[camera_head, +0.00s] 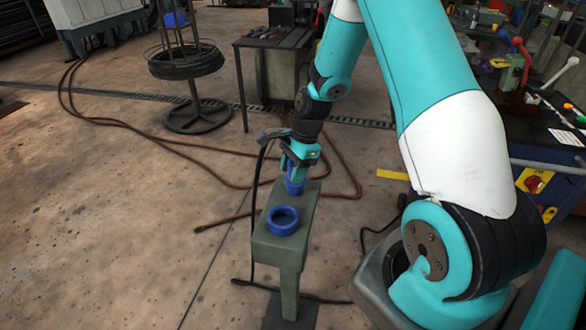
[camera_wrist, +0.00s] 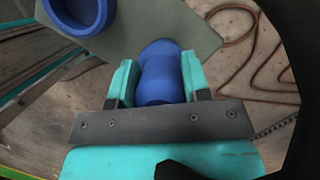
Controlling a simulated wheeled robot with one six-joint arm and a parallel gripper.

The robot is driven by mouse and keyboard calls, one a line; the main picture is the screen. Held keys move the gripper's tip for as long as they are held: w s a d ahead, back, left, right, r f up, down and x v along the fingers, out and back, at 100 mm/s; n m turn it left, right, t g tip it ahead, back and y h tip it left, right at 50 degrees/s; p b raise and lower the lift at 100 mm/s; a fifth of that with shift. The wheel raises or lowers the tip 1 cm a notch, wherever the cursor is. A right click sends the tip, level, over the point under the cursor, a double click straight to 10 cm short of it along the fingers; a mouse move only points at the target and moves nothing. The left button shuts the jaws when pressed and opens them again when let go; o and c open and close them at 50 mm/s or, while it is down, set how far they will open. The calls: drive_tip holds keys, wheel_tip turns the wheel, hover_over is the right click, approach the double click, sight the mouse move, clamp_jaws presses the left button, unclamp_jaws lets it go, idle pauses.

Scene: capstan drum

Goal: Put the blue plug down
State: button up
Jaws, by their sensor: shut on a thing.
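The blue plug (camera_wrist: 160,72) is between the two teal fingers of my gripper (camera_wrist: 159,80) in the wrist view. In the head view the plug (camera_head: 294,186) shows just below my gripper (camera_head: 296,172), over the far end of a narrow grey-green stand (camera_head: 262,240). My gripper is shut on the plug. I cannot tell whether the plug's lower end touches the stand top. A blue ring-shaped socket (camera_head: 283,220) sits on the nearer part of the stand top; it also shows at the upper left in the wrist view (camera_wrist: 78,29).
A brown hose (camera_head: 180,146) lies on the concrete floor behind the stand. A dark workbench (camera_head: 262,40) and a round wire rack (camera_head: 187,62) stand farther back. A blue cabinet with a red switch (camera_head: 533,181) is at the right.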

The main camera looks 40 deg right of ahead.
drive_tip(key=o, duration=1)
drive_tip(key=shift+o, duration=0.2)
drive_tip(key=v, duration=1.1)
drive_tip(key=s+a+r+n, duration=0.4)
drive_tip(key=a+r+n, duration=0.1)
drive_tip(key=a+n, duration=0.25)
drive_tip(key=s+a+r+n, duration=0.4)
drive_tip(key=a+r+n, duration=0.15)
drive_tip(key=a, duration=0.35)
drive_tip(key=s+a+r+n, duration=0.1)
drive_tip(key=s+a+n, duration=0.3)
drive_tip(key=s+n, duration=0.2)
drive_tip(key=s+a+r+n, duration=0.1)
drive_tip(key=s+a+n, duration=0.3)
drive_tip(key=s+n, duration=0.3)
drive_tip(key=shift+s+a+r+n+y, duration=0.3)
drive_tip(key=shift+s+r+y, duration=0.1)
drive_tip(key=shift+s, duration=0.05)
